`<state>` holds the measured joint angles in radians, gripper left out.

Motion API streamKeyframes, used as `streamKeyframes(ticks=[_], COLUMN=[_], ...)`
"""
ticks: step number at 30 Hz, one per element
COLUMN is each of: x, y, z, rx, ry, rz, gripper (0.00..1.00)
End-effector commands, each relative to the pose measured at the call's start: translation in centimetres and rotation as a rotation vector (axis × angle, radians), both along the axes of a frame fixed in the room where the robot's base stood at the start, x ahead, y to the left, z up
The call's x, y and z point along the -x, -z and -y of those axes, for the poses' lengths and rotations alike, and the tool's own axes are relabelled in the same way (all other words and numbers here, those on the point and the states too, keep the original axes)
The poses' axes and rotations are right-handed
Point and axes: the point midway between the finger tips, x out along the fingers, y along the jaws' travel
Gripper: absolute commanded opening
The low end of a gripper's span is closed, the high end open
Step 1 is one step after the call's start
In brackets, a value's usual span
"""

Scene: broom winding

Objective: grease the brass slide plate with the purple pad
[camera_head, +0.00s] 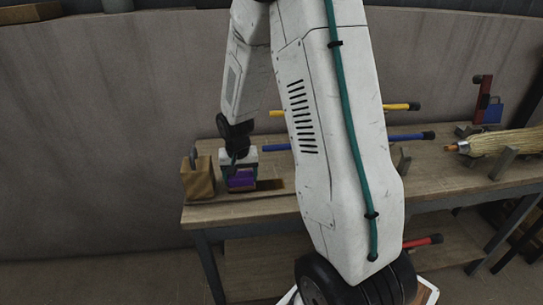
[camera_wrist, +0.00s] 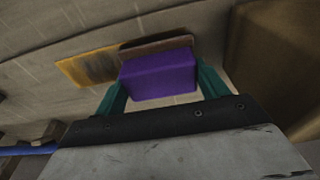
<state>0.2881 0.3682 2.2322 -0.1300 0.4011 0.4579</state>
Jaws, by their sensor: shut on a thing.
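The purple pad (camera_head: 240,181) is between the teal fingers of my gripper (camera_head: 239,173), which is shut on it. In the wrist view the pad (camera_wrist: 158,75) fills the gap between the fingers. The brass slide plate (camera_head: 270,184) lies on the bench just right of the pad. In the wrist view the plate (camera_wrist: 88,69) is yellow with dark smears and extends to the left from behind the pad. A dark brown strip (camera_wrist: 155,44) borders the pad's far side. I cannot tell whether the pad touches the plate.
A tan block (camera_head: 197,181) stands close left of my gripper on the wooden bench (camera_head: 225,213). Yellow (camera_head: 399,106) and blue (camera_head: 404,137) handles lie behind my arm. A straw broom head (camera_head: 512,143) lies at the right. My arm hides the bench's middle.

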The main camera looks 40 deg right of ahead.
Motion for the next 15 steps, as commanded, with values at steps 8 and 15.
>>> streamKeyframes(ticks=[8,15], x=[-0.3,-0.3], y=[-1.9,-4.1], z=[0.4,0.4], rx=[0.0,0.0], ry=[-0.004,-0.003], rz=[0.0,0.003], gripper=[0.51,0.51])
